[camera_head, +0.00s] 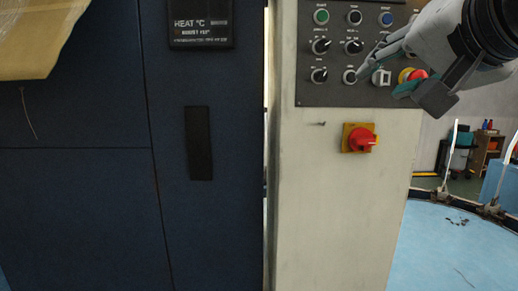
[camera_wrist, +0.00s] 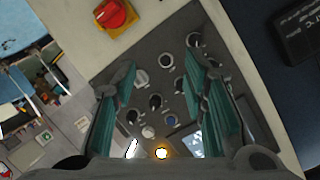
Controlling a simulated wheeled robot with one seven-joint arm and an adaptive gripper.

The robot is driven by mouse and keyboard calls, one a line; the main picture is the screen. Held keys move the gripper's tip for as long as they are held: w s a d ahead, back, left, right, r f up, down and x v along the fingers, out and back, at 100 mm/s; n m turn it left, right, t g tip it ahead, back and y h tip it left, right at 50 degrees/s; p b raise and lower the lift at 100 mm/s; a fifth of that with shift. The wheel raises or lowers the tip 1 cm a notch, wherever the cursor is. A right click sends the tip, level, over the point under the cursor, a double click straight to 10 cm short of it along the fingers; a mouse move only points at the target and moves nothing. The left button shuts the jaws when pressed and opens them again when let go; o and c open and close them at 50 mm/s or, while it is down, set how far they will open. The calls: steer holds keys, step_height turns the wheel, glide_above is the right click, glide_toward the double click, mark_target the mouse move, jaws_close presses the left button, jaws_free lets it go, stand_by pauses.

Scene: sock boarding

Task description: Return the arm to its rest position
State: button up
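My gripper (camera_head: 384,84) is at the upper right in the head view, in front of a dark control panel (camera_head: 310,98). In the wrist view my gripper (camera_wrist: 158,68) shows two teal-padded fingers spread apart with nothing held between them. The panel (camera_wrist: 158,62) with several knobs and buttons lies beyond the fingers. I cannot tell whether a fingertip touches the panel. A lit orange-white spot (camera_wrist: 161,153) shows near the gripper base. The gripper partly hides the panel's right side and a red button (camera_head: 418,74).
A red rotary switch on a yellow plate (camera_head: 359,138) sits below the panel on a pale cabinet (camera_head: 335,220). A dark blue machine (camera_head: 75,215) fills the left. A tan sheet (camera_head: 35,45) hangs at top left. A light-blue round surface (camera_head: 440,250) is at lower right.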

steer(key=s+d+f+n+g+h+p, duration=0.1)
steer(key=s+f+n+g+p, duration=0.5)
steer(key=s+f, duration=1.2)
step_height(320, 180, down, 4)
steer(key=g, duration=0.4)
steer(key=shift+s+d+f+n+g, duration=0.15)
steer(key=shift+s+n+g, duration=0.15)
steer(key=shift+n, duration=0.1)
steer(key=shift+w, duration=0.1)
